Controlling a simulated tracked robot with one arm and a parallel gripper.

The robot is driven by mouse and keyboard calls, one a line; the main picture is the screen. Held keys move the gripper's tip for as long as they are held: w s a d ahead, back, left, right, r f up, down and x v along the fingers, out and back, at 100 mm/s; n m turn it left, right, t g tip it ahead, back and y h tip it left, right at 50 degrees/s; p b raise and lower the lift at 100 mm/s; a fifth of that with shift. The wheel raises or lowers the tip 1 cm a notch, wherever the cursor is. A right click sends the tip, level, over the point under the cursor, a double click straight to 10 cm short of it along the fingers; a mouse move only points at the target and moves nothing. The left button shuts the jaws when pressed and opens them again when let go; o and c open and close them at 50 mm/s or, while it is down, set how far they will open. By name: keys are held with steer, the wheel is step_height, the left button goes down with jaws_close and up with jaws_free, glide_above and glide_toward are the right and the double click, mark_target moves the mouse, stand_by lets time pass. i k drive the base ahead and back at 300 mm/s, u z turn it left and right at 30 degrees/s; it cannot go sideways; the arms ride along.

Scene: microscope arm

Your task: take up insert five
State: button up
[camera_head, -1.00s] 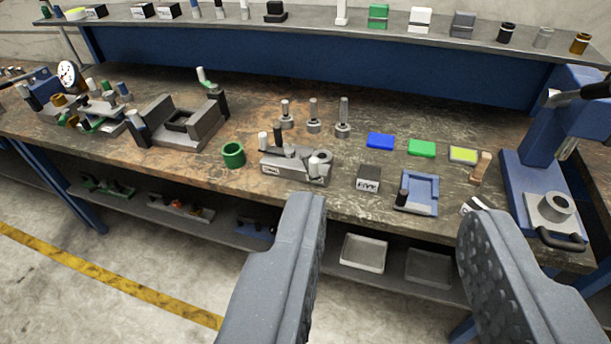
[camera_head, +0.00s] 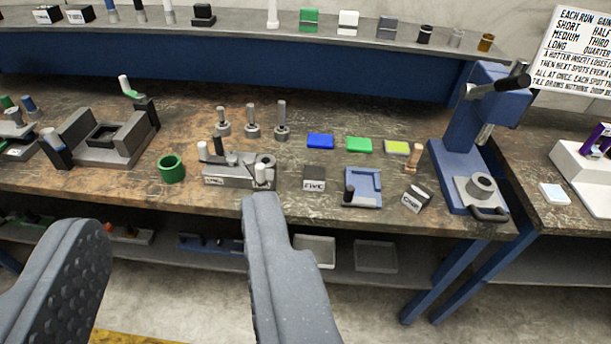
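A small dark block with a white label (camera_head: 314,179), which seems to read FIVE, sits near the front edge of the wooden bench, between a grey fixture (camera_head: 238,173) and a blue tray-like fixture (camera_head: 361,187). A similar dark block, apparently labelled ONE (camera_head: 416,198), lies tilted to the right of the blue fixture. My gripper (camera_head: 181,222) is open and empty. Its two fingers are wide apart in the lower left of the view, in front of the bench. The right finger points toward the grey fixture, left of the FIVE block.
A green ring (camera_head: 171,169) and several grey pegs stand on the bench; blue, green and yellow pads (camera_head: 397,148) lie behind the block. A blue press (camera_head: 466,160) stands at right. An upper shelf (camera_head: 240,35) holds more labelled blocks. A sign (camera_head: 578,50) hangs at right.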

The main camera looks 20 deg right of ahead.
mark_target(314, 179)
steer(key=i, duration=0.95)
steer(key=z, duration=0.05)
